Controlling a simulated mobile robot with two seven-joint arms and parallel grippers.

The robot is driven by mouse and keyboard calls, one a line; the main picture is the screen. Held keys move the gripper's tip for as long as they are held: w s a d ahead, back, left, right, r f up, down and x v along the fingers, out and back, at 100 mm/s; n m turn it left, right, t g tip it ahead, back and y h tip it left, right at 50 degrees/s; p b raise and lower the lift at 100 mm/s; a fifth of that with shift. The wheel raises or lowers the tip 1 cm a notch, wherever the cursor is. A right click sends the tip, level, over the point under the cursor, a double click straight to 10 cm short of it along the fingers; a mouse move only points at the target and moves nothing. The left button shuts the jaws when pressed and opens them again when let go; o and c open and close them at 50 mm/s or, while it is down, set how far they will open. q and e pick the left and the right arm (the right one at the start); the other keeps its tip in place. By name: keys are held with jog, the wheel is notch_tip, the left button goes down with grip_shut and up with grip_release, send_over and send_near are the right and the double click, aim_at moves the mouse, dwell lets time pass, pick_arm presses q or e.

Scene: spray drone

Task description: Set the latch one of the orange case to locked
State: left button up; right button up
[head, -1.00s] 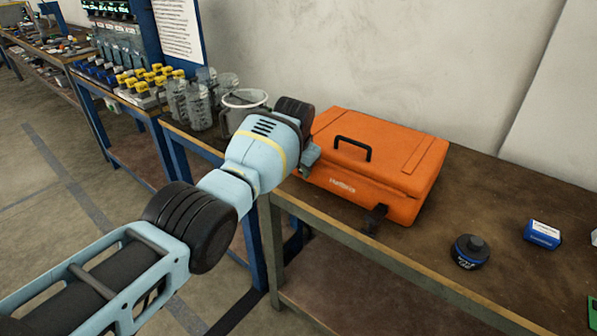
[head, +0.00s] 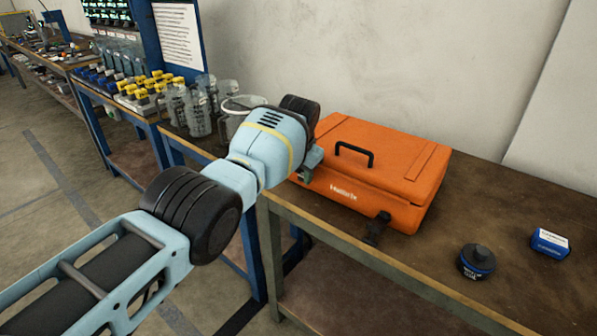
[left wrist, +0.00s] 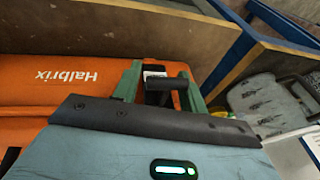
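The orange case (head: 375,168) lies closed on the brown table, its black handle (head: 354,154) on top. One black latch (head: 378,228) sticks out at the right part of its front and looks unfastened. My left gripper (head: 308,163) is at the left front of the case and hides that part in the head view. In the left wrist view the gripper's two green fingers (left wrist: 165,90) stand apart, with a black latch (left wrist: 172,82) between them beside the orange case (left wrist: 65,110). I cannot tell whether the fingers touch it. My right gripper is out of view.
A black round container (head: 477,261) and a small blue box (head: 550,242) stand on the table right of the case. Clear jars (head: 196,112) stand behind my left arm. The wall is close behind the case. The table's front edge runs below the gripper.

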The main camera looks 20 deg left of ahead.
pick_arm(q)
jog(key=shift+o, duration=0.8)
jog(key=shift+d+r, duration=0.1)
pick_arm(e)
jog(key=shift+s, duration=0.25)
pick_arm(q)
jog(key=p+v, duration=0.4)
jog(key=v, duration=0.2)
jog(key=shift+r, duration=0.3)
jog(key=shift+s+d+r, duration=0.1)
jog(key=shift+s+r, duration=0.15)
jog(key=shift+r, duration=0.25)
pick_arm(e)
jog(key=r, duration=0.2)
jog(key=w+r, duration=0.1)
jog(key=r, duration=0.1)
pick_arm(q)
jog(key=shift+f, duration=0.15)
